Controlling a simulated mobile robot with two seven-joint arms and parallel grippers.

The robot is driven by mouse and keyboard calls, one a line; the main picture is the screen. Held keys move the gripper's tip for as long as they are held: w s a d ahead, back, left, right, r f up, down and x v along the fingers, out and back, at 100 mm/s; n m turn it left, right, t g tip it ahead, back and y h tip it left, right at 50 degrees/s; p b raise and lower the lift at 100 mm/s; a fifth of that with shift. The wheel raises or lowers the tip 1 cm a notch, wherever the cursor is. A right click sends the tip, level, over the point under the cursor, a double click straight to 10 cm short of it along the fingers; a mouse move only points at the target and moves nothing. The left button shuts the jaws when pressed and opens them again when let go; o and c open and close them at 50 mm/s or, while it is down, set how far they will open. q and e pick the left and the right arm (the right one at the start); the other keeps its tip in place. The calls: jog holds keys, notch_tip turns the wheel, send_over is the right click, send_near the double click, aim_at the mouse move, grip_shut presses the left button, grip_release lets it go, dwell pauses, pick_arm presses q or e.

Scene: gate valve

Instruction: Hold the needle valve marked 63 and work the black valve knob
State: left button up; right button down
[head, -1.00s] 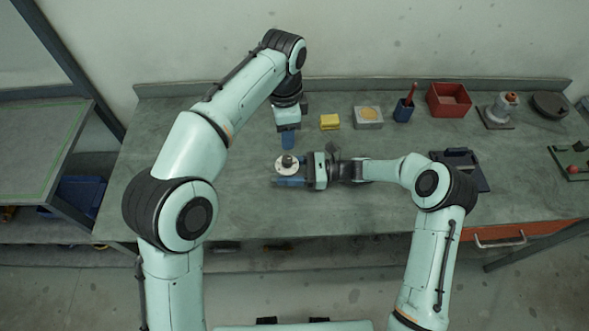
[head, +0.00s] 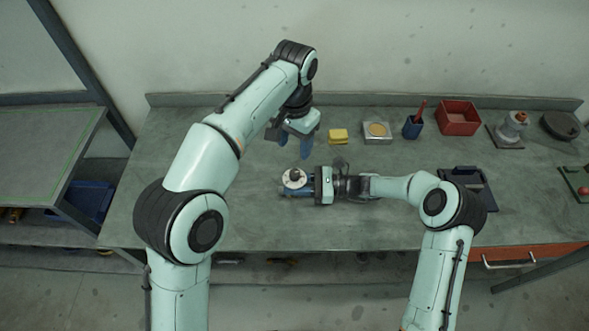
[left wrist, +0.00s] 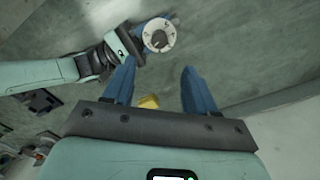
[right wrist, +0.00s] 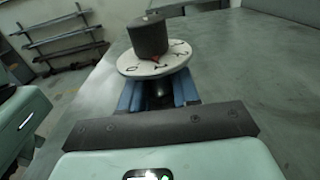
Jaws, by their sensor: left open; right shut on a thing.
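The valve shows in the head view as a white round dial plate (head: 289,184) with a dark knob (head: 295,174) on top. In the right wrist view the black knob (right wrist: 148,36) stands above the white dial (right wrist: 155,60), which has dark marks; I cannot read a 63. My right gripper (right wrist: 160,92) is shut on the valve body below the dial. In the left wrist view the dial (left wrist: 150,34) and knob (left wrist: 159,39) lie beyond the fingertips, left of the gap. My left gripper (head: 294,146) is open and empty, behind and above the valve, apart from it.
A yellow block (head: 338,136), a grey tray with a tan disc (head: 377,131), a blue cup (head: 413,127) and a red bin (head: 458,118) stand along the back of the bench. A dark tray (head: 468,184) lies right of my right wrist. The bench front is clear.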

aim_at(295, 172)
pick_arm(q)
notch_tip(295, 172, down, 11)
jog(key=n, duration=1.3)
jog(key=shift+r, duration=0.1)
grip_shut()
